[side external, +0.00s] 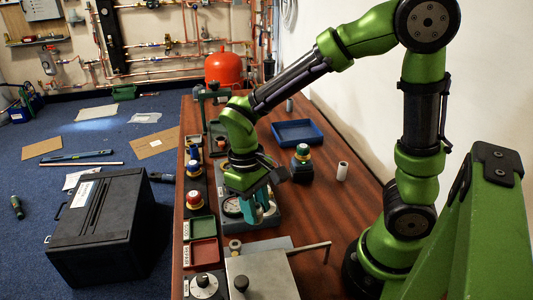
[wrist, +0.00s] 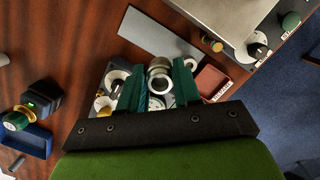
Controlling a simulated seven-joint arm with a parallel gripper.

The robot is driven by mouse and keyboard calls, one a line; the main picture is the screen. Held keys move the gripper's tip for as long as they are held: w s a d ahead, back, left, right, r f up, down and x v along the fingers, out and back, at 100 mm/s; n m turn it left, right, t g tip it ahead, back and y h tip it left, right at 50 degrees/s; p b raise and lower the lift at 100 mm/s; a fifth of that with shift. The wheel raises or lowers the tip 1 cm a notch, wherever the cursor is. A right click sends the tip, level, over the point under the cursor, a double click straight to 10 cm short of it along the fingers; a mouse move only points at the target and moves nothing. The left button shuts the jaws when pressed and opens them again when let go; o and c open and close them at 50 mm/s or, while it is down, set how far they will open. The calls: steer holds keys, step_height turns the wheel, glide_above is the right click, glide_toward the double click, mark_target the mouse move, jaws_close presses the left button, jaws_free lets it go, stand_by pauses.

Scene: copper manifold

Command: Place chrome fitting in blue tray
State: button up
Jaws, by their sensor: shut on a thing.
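My gripper (side external: 260,212) is low over the grey gauge unit on the bench, with its teal fingers pointing down. In the wrist view, my gripper (wrist: 158,76) is shut on the chrome fitting (wrist: 160,85), a shiny round piece with a ring-shaped end between the fingers. The blue tray (side external: 297,122) lies farther back on the bench, to the right of the gripper, and looks empty. Part of it shows at lower left in the wrist view (wrist: 38,132).
Green (side external: 198,230) and red (side external: 203,253) small trays lie at the left edge. A metal box (side external: 262,275) is in front.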

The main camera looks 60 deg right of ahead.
steer(key=w+d+r+m+y, duration=0.1)
steer(key=w+d+r+m, duration=0.1)
steer(key=w+d+m, duration=0.8)
steer(key=m+t+h, duration=0.1)
steer(key=m+t, duration=0.2)
steer(key=m, duration=2.2)
glide_above(296, 132)
steer(key=s+a, duration=0.3)
steer(key=a, duration=0.1)
step_height(296, 132, down, 7)
steer(key=shift+s+a+f, duration=0.1)
steer(key=shift+s+a, duration=0.05)
steer(key=shift+t, duration=0.3)
steer(key=shift+f, duration=2.15)
steer(key=shift+f, duration=0.15)
steer(key=o, duration=1.1)
